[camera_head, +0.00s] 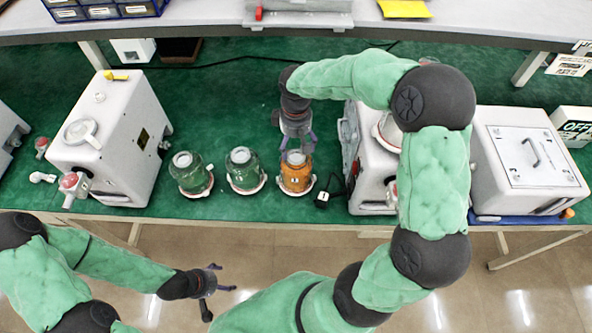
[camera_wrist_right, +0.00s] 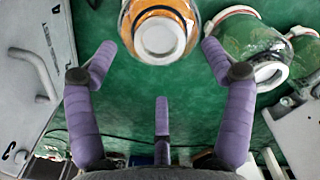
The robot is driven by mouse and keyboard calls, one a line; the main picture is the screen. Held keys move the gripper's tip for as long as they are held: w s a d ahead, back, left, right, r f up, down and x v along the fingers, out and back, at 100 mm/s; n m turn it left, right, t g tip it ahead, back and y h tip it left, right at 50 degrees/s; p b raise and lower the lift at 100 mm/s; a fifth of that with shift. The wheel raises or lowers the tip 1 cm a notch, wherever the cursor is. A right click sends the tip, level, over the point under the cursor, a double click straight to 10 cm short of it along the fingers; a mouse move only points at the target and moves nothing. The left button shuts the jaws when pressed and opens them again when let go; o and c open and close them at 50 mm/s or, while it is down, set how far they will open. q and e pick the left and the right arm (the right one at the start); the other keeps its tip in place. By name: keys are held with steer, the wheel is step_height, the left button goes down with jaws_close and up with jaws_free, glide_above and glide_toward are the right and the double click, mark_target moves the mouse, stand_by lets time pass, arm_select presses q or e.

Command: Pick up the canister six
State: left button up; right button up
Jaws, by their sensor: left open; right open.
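An orange canister (camera_head: 296,175) with a white lid stands on a white round base on the green table. Two green canisters stand to its left, one in the middle (camera_head: 243,170) and one further left (camera_head: 190,173). No number is legible on any, so I cannot tell which is six. My right gripper (camera_head: 297,148) is open at the far side of the orange canister. In the right wrist view its purple fingers (camera_wrist_right: 160,62) are spread, with the orange canister (camera_wrist_right: 150,12) ahead between them, apparently untouched. My left gripper (camera_head: 217,280) is open and empty, off the table's front edge.
A white machine (camera_head: 120,140) stands left of the canisters. Another (camera_head: 368,165) stands close on their right, partly hidden by my right arm. A small black item (camera_head: 322,199) lies beside the orange canister. A grey shelf (camera_head: 200,22) runs behind.

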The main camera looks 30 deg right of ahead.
mark_target(296, 156)
step_height(296, 156, down, 5)
steer(key=shift+s+b, duration=0.15)
steer(key=shift+b, duration=0.55)
steer(key=c, duration=1.6)
steer(key=shift+r, duration=0.1)
jaws_close()
